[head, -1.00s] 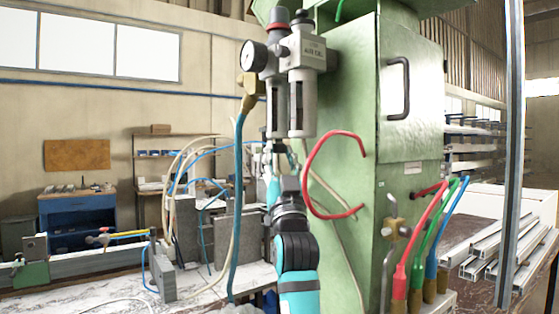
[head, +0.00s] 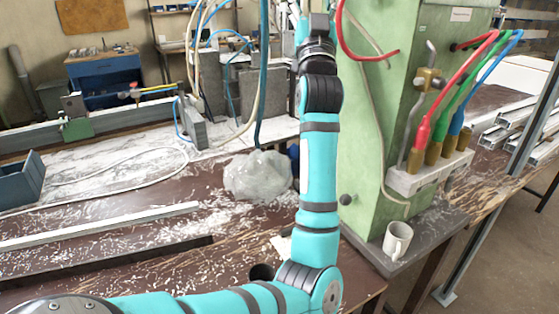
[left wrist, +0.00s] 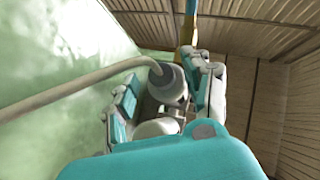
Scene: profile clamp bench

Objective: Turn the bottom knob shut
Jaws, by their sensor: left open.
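In the left wrist view, a grey rounded cylinder end (left wrist: 170,85) lies between the two fingers of my left gripper (left wrist: 166,92). The fingers are apart, one on each side. I cannot tell whether either touches it. A bottom knob is not clearly distinguishable there; my teal gripper body covers the lower part. In the head view, my left arm rises to the top edge and its fingertips are out of frame. A small dark round knob (head: 346,199) sits low by the green cabinet (head: 375,150), right of my arm and apart from it. My right gripper is not in view.
A pale hose (left wrist: 80,97) crosses toward the grey cylinder, beside a green wall. In the head view, a red hose (head: 345,40) loops close to my wrist. A white mug (head: 397,241) and a crumpled clear bag (head: 257,176) are lower down.

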